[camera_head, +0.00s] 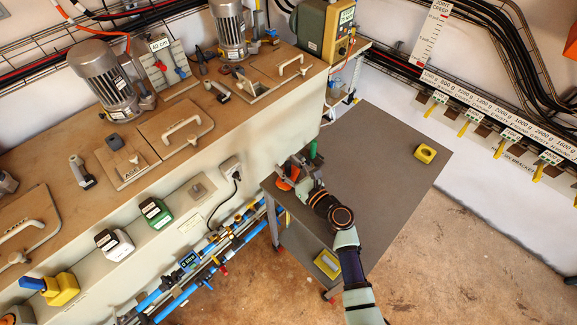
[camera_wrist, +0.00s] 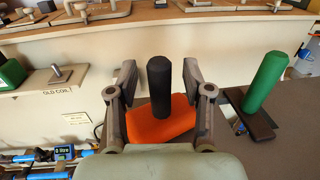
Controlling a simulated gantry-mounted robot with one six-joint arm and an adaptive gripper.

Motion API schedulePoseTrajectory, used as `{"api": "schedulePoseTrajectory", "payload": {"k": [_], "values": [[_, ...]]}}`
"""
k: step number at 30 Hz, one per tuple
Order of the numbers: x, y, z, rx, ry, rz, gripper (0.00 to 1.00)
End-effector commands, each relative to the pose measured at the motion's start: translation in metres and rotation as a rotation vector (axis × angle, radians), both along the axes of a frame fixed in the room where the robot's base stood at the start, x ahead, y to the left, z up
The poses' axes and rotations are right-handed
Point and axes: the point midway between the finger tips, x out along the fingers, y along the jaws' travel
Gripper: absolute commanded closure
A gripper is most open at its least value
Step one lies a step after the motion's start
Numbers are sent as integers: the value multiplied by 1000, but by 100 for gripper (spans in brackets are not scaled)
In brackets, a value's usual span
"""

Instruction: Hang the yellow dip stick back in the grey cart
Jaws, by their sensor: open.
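I cannot pick out a yellow dip stick for sure in either view. My gripper (camera_wrist: 159,78) is open over the cart's left end. Its two fingers stand on either side of a black upright handle (camera_wrist: 159,85), with gaps between. The handle rises from an orange base (camera_wrist: 165,124), which also shows in the head view (camera_head: 284,184). My gripper hides part of this tool in the head view. A green handle (camera_wrist: 265,80) on a dark base stands to the right.
A yellow square block (camera_head: 425,153) sits on the cart's far right part, and another yellow block (camera_head: 327,264) lies on its lower shelf. The wooden-topped bench (camera_head: 75,155) is at left. A labelled rack (camera_head: 500,118) with yellow tags is on the right wall. The cart's middle is clear.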

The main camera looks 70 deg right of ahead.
Motion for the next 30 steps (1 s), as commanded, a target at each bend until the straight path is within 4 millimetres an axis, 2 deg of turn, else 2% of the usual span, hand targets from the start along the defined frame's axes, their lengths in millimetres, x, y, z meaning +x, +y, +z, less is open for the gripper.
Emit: {"api": "schedulePoseTrajectory", "payload": {"k": [5,18,23,30], "values": [[-7,4,-1,2,1,-1,50],[-92,50,-1,2,1,-4,50],[-105,58,0,0,1,-1,50],[-105,58,0,0,0,0,50]]}}
